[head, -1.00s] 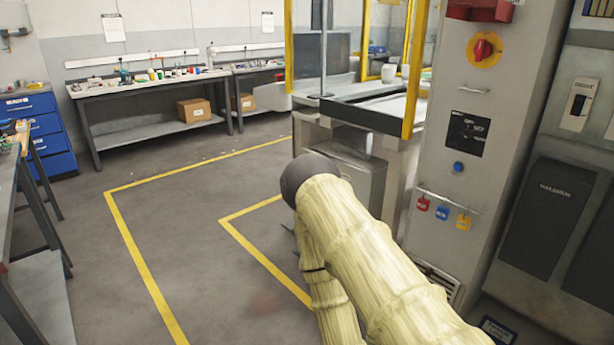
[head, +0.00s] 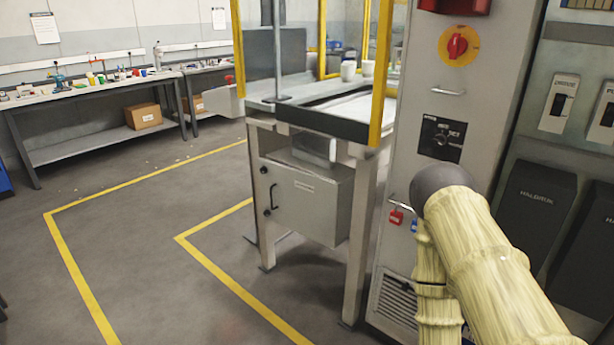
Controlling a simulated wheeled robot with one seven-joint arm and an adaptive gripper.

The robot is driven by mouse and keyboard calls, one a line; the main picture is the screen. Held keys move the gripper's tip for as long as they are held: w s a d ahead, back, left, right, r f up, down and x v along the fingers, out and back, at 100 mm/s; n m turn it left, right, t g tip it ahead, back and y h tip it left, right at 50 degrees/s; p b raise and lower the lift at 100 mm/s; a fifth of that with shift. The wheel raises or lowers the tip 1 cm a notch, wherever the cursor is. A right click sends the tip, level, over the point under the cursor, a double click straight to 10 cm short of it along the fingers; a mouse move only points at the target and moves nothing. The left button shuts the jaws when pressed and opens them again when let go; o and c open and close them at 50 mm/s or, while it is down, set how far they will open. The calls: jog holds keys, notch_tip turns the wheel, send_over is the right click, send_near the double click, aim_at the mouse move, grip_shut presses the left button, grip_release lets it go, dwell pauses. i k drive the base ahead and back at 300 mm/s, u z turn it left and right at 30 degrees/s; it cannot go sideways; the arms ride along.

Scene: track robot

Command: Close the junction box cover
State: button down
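A grey metal box (head: 308,207) hangs under the machine table in the head view, left of the grey cabinet. Its front face has a dark handle and small dark round fittings on the left side. It may be the junction box; no label is readable. I cannot tell whether its front panel is a cover or how far it stands open. My arm, in a pale sleeve with a dark rounded end, fills the lower right and hides part of the cabinet. My gripper is not in view.
The machine table (head: 263,107) has yellow frame posts and legs beside the box. A tall grey cabinet (head: 408,130) with a red rotary switch (head: 457,46) stands right of it. Yellow lines (head: 77,265) mark open floor at the left. A workbench (head: 95,93) stands at the back left.

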aim_at(305, 205)
jog(key=z, duration=0.25)
jog(key=i, duration=0.65)
jog(key=u, duration=0.6)
jog(key=i, duration=0.65)
jog(key=u, duration=0.6)
